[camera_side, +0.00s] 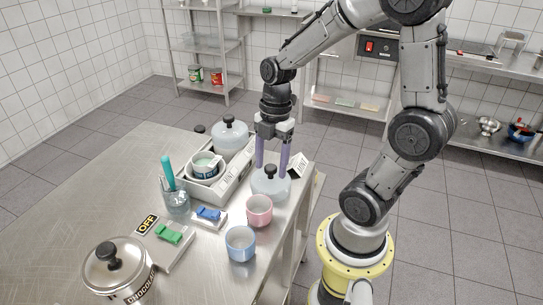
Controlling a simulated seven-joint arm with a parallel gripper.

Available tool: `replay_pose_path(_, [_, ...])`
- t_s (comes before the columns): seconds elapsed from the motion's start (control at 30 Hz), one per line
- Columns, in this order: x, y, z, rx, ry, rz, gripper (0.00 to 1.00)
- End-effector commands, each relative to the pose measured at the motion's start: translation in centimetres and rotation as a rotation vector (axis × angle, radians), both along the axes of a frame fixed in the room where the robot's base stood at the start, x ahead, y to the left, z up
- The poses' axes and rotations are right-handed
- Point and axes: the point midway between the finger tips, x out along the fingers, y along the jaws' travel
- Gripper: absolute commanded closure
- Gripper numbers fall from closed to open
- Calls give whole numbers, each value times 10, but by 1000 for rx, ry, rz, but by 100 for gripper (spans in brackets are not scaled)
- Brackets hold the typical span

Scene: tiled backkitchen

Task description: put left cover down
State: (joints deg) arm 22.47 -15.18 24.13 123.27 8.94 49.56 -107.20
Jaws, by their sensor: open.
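A pale domed cover (270,188) with a black knob sits low near the table's right edge, beside the tray (232,183). My gripper (272,168) points down right above this cover. Its two purple fingers are apart, one on each side of the knob; I cannot tell whether they touch it. A second domed cover (230,136) with a black knob stands at the back of the tray. From this view I cannot tell which one is the left cover. What lies under the near cover is hidden.
A pink cup (259,211) and a blue cup (240,245) stand in front of the near cover. A green-rimmed bowl (206,167) is in the tray. A glass jar (177,201), switches and a lidded pot (117,268) stand left. The table's left side is clear.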

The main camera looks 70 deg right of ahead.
Motion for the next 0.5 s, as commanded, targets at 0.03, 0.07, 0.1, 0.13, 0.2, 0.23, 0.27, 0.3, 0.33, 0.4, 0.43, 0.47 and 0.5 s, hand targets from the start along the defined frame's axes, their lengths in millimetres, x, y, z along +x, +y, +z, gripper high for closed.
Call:
replay_pose_path(0.03, [1,0,3,-2,-3,0,32])
replay_pose_path(0.07, [1,-1,5,-2,-4,0,32])
replay_pose_path(0.1, [1,-1,9,-2,-4,0,32])
replay_pose_path(0.13, [1,-2,12,-2,-5,-1,32])
replay_pose_path(0.2, [1,-3,23,-2,-7,-1,32])
replay_pose_path(0.23, [1,-4,29,-2,-7,-1,32])
replay_pose_path(0.27, [1,-5,35,-2,-7,-2,32])
replay_pose_path(0.3, [1,-6,44,-4,-8,-2,32])
replay_pose_path(0.33, [0,-6,50,-4,-8,-2,32])
replay_pose_path(0.4, [0,-8,65,-3,-7,-2,32])
replay_pose_path(0.43, [0,-9,71,-3,-6,-1,32])
replay_pose_path(0.47, [-1,-10,77,-4,-7,-1,32])
replay_pose_path(0.5, [-1,-11,85,-3,-6,-1,32])
